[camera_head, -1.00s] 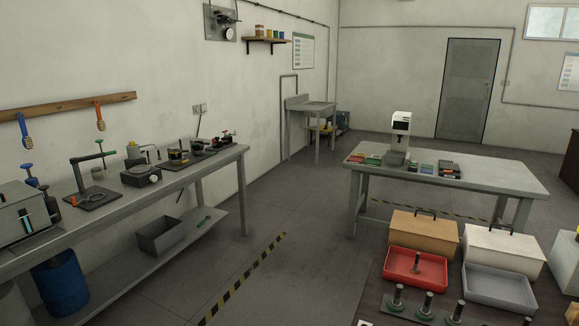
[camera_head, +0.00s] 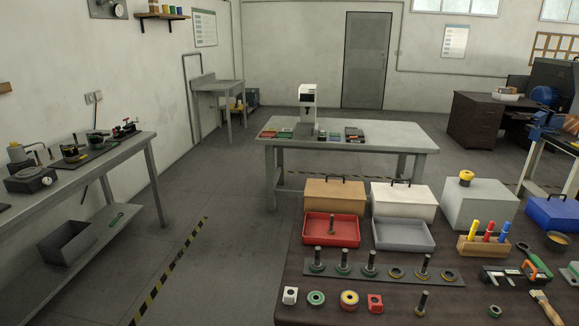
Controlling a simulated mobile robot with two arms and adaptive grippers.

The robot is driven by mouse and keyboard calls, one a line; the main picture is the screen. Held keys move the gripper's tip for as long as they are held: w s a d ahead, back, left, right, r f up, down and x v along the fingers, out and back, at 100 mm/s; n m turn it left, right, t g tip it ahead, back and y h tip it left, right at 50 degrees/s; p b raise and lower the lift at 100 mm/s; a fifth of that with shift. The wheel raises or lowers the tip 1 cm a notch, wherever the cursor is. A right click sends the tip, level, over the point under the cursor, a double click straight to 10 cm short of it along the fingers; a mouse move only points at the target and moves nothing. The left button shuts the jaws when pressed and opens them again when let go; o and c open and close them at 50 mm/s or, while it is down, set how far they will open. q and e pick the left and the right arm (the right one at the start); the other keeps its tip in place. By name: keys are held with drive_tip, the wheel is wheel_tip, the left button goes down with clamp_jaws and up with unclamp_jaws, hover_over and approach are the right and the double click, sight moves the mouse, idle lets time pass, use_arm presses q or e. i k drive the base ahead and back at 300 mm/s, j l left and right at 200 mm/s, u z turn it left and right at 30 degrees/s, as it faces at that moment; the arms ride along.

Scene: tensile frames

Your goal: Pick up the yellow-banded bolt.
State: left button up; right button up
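Several dark upright bolts stand on the dark bench (camera_head: 390,318) at the lower right. A row of them with coloured rings at their feet stands on a grey strip (camera_head: 450,277). The bolt at the right of this row (camera_head: 423,264) has a yellowish ring at its foot. A separate bolt (camera_head: 423,301) in front of the strip also looks yellowish at its foot. Another bolt (camera_head: 332,225) stands in the red tray (camera_head: 345,240). At this size I cannot tell for sure which bolt has the yellow band. Neither of my grippers shows.
A white block (camera_head: 290,296), a green ring (camera_head: 316,298), a yellow-and-red ring (camera_head: 349,300) and a red block (camera_head: 375,303) lie along the front. A grey tray (camera_head: 405,235), boxes and a wooden marker holder (camera_head: 483,244) stand behind. Loose tools lie at the right.

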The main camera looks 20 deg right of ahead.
sight(419, 310)
drive_tip(key=l+z, duration=0.1)
drive_tip(key=z, duration=1.45)
